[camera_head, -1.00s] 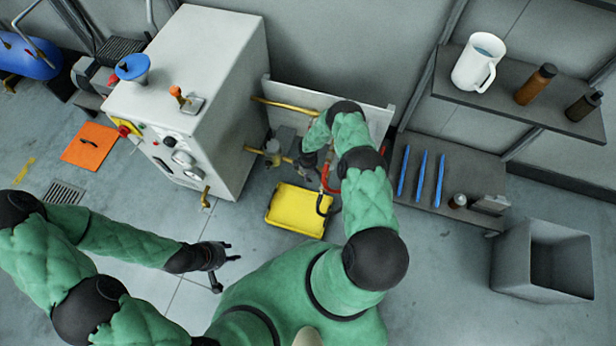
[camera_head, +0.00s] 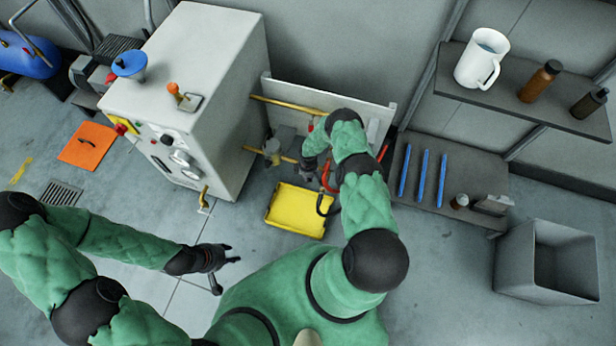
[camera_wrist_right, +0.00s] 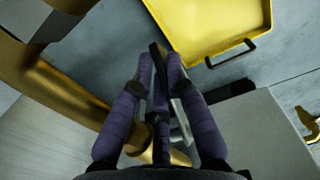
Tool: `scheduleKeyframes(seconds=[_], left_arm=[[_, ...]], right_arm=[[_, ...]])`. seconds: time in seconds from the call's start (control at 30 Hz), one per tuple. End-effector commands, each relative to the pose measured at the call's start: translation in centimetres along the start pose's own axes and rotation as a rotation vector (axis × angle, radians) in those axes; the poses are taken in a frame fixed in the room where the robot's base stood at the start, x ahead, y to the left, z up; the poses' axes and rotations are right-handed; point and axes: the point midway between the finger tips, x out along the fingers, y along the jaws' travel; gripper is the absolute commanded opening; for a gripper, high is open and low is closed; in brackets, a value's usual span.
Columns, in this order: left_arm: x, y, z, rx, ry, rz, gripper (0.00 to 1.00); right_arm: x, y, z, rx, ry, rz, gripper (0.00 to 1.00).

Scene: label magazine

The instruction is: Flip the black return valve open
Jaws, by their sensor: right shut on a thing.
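The black valve lever (camera_wrist_right: 157,62) stands between the fingers of my right gripper in the right wrist view. My right gripper (camera_wrist_right: 160,75) is shut on this lever, and a brass pipe (camera_wrist_right: 70,95) runs beside and below it. In the head view my right gripper (camera_head: 308,168) is at the pipework in front of the pale back panel, and my forearm hides much of the valve there. My left gripper (camera_head: 226,268) is open and empty over the floor at the lower left, well away from the valve.
A yellow tray (camera_head: 297,211) lies on the floor just in front of the pipes. A grey machine cabinet (camera_head: 205,85) stands to the left. A shelf with blue rods (camera_head: 422,180) is at the right, beside a grey bin (camera_head: 517,262). Red and black hoses hang near my right forearm.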

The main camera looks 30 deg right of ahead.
Motion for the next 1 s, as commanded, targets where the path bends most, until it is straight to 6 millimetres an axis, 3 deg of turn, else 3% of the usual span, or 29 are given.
scheduleKeyframes(seconds=[0.37,1.0], left_arm=[[0.0,0.0,0.0,0.0,0.0,0.0,0.4],[0.0,0.0,0.0,0.0,0.0,0.0,0.4]], right_arm=[[-0.4,0.0,0.1,-0.003,-0.09,0.001,0.0],[-2.1,0.0,1.0,-0.001,-0.514,0.0,0.0]])
